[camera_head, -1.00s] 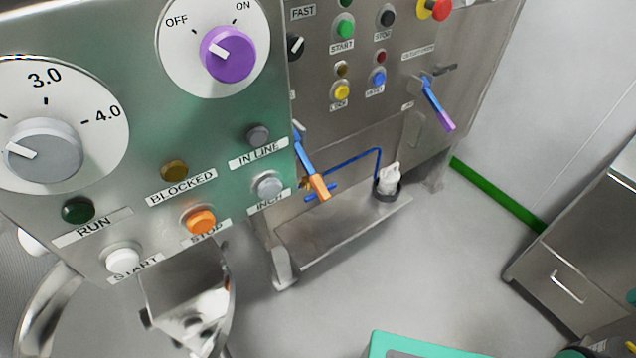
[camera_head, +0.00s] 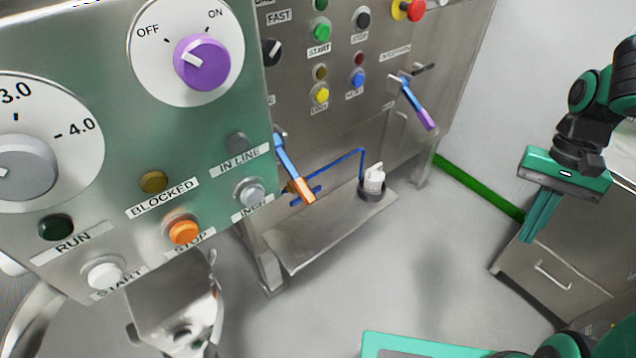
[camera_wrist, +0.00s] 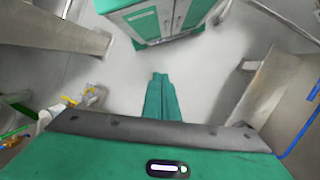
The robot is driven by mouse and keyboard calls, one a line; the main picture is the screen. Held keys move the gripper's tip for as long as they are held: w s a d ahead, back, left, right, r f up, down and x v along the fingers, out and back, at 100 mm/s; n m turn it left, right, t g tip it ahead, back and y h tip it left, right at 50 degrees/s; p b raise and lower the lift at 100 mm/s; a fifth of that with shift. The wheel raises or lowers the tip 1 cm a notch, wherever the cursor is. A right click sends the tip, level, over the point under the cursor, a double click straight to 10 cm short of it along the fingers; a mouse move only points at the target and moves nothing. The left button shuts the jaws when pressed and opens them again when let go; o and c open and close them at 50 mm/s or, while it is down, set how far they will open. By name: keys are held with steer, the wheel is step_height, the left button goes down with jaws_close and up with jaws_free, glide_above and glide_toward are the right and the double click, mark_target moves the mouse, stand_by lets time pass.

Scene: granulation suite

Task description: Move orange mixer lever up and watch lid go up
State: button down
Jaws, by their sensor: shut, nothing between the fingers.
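The orange-tipped lever (camera_head: 303,191) has a blue shaft and hangs from the mixer's front (camera_head: 330,125), sloping down to the right. A second lever with a purple tip (camera_head: 424,117) slopes down farther right on the same front. My gripper (camera_head: 532,238) is at the right in the head view, well apart from both levers, with its fingers together and pointing down. In the wrist view the closed fingers (camera_wrist: 160,80) point out over bare floor, with nothing between them. The mixer's lid cannot be made out in these frames.
A control panel with a purple knob (camera_head: 205,62) and several buttons stands close on the left. A steel ledge (camera_head: 325,235) with a white bottle (camera_head: 374,178) juts out below the levers. A steel cabinet (camera_head: 560,275) is at the right. The floor between is clear.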

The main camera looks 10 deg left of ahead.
mark_target(308, 192)
steer(key=w+a+f+n+g+y, duration=0.1)
steer(key=w+a+f+y, duration=0.15)
steer(key=a, duration=0.45)
steer(key=w+a+f+g+y, duration=0.1)
steer(key=a+f, duration=0.3)
steer(key=a, duration=0.3)
steer(key=w+a+f+n+g+y, duration=0.1)
steer(key=w+a+f+g, duration=0.15)
steer(key=a, duration=0.55)
steer(key=w+a+r+g+y, duration=0.1)
steer(key=w+a+r+y, duration=0.2)
steer(key=a, duration=0.4)
steer(key=w+a+r+g+y, duration=0.1)
steer(key=a+r+y, duration=0.35)
steer(key=a, duration=0.25)
steer(key=s+a+f+h, duration=0.1)
steer(key=s+a+f, duration=0.1)
steer(key=s+a, duration=0.5)
steer(key=shift+s+d+r+m+t, duration=0.15)
steer(key=shift+d+r+m, duration=0.1)
steer(key=shift+r, duration=0.65)
steer(key=shift+s+d+r+m+t, duration=0.15)
steer(key=shift+d+r, duration=0.1)
steer(key=shift+r, duration=0.6)
steer(key=shift+w, duration=0.1)
